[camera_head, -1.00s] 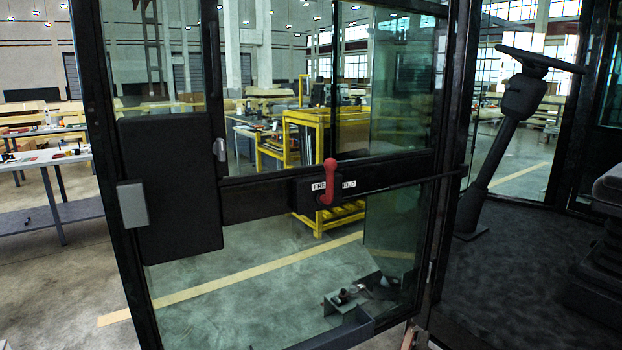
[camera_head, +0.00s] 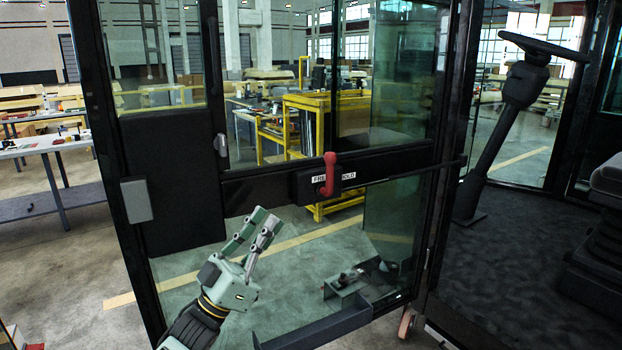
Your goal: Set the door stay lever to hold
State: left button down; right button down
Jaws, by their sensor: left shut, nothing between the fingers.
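The red door stay lever (camera_head: 329,172) sits on a dark housing on the door's black crossbar. It stands nearly upright, knob at the top, between a white label at left reading "FRE", partly covered by the lever, and a label at right (camera_head: 348,176) reading "HOLD", its first letter partly hidden. My left gripper (camera_head: 265,222) is shut and empty in front of the lower glass, pointing up and slightly right. In the picture it is below and left of the lever, apart from it. My right gripper is not in view.
The glazed cab door (camera_head: 215,193) has a dark panel and a grey latch block (camera_head: 136,200) at left. A dark rod (camera_head: 405,172) runs right from the lever housing. The steering wheel (camera_head: 543,47) and seat (camera_head: 605,190) are at right. A grey ledge (camera_head: 318,328) is low on the door.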

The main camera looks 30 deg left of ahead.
pick_arm(q)
jog(key=p+x, duration=0.2)
jog(key=x, duration=0.2)
jog(key=w+f+p+x, duration=0.1)
jog(key=p+x, duration=0.1)
jog(key=x, duration=0.2)
jog(key=w+f+p+x, duration=0.1)
jog(key=p+x, duration=0.1)
jog(key=x, duration=0.2)
jog(key=shift+w+d+r, duration=0.2)
jog(key=shift+w+d, duration=0.1)
jog(key=shift+d, duration=0.05)
jog(key=shift+w, duration=0.1)
